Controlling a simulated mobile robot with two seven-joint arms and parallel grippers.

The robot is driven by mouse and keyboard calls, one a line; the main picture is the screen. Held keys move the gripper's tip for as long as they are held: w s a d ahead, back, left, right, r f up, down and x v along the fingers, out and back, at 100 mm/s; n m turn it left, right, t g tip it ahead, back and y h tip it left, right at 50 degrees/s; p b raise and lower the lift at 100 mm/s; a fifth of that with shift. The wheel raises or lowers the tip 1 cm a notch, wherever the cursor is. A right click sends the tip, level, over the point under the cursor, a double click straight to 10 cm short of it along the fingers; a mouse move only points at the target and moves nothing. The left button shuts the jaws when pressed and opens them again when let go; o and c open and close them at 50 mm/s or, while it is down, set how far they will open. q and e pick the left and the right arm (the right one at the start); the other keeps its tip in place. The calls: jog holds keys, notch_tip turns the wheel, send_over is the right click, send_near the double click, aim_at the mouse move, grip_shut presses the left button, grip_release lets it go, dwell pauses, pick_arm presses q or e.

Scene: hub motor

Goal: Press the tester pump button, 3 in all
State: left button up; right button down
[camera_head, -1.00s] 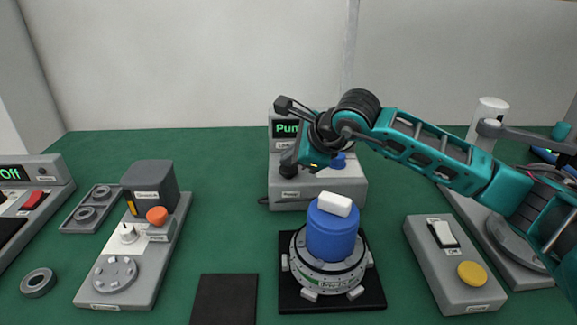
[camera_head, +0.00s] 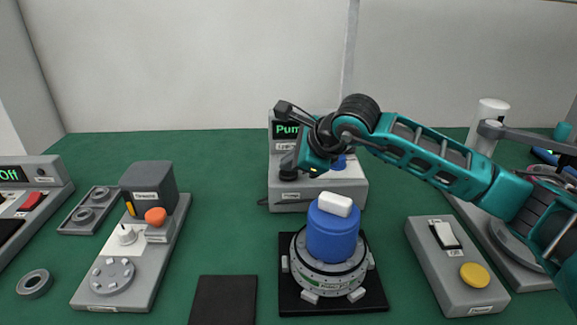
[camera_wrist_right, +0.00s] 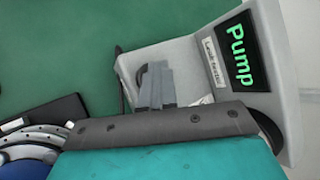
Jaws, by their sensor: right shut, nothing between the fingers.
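The grey tester (camera_head: 344,190) stands at the back middle, with green "Pump" text on its screen (camera_head: 286,130); the tester also shows in the wrist view (camera_wrist_right: 205,20). My right gripper (camera_head: 289,174) is shut and empty, pointing down over the left front part of the tester. In the wrist view its fingers (camera_wrist_right: 157,88) lie in front of a dark round part (camera_wrist_right: 141,76), seemingly the pump button, and mostly hide it. I cannot tell whether they touch. A blue part (camera_head: 339,162) sits on the tester, partly behind my gripper. My left gripper is not in view.
A blue and grey hub motor (camera_head: 332,235) with a white top stands on a black pad in front of the tester. A switch box (camera_head: 448,270) with a yellow button is at right, a grey fixture (camera_head: 140,265) at left. Green table is bare between fixture and tester.

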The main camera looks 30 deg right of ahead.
aim_at(292, 174)
jog(key=shift+r+p, duration=0.85)
jog(key=shift+r, duration=0.5)
notch_tip(292, 174, up, 5)
jog(key=p, duration=0.3)
dwell(0.7)
dwell(0.9)
jog(key=shift+d, duration=0.15)
dwell(0.5)
